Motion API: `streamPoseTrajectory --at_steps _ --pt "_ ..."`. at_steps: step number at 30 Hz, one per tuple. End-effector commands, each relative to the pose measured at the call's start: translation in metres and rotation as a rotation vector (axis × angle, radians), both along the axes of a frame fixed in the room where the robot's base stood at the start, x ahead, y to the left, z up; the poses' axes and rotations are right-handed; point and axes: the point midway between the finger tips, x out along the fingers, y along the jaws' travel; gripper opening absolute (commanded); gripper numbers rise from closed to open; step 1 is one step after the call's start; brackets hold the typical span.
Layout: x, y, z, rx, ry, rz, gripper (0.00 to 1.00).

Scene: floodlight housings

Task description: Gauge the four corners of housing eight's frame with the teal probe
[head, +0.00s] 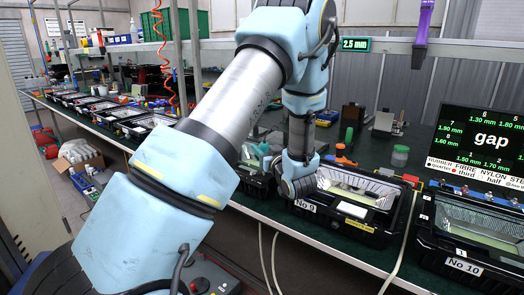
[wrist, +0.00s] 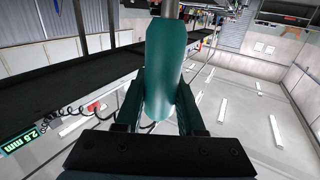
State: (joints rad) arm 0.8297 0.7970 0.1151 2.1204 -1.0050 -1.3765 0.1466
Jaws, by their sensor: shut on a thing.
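My gripper (wrist: 160,90) is shut on the teal probe (wrist: 163,60), whose thick handle sits between both fingers in the wrist view. A grey metal shaft runs from the handle out of the top of that view. In the head view my arm crosses the middle, and its end is above the bench beside housing No 9. A black housing (head: 256,186) left of No 9 is mostly hidden behind my arm. Its number does not show, so I cannot confirm that it is housing eight, and its frame corners cannot be made out.
Housing No 9 (head: 372,236) and housing No 10 (head: 430,262) stand along the bench's front edge. A screen (head: 490,140) reads "gap" with several mm values. A small display (head: 355,44) on the rail reads 2.5 mm. More housings (head: 100,106) line the bench at left.

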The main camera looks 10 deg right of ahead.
Motion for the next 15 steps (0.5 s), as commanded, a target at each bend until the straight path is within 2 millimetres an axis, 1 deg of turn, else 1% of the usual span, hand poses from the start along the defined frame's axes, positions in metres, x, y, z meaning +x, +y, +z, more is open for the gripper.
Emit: streamPoseTrajectory --at_steps 1,15 --pt "0.0 0.0 0.007 0.0 -0.001 0.0 0.0" --pt "0.0 0.0 0.043 0.0 -0.002 0.0 0.0"
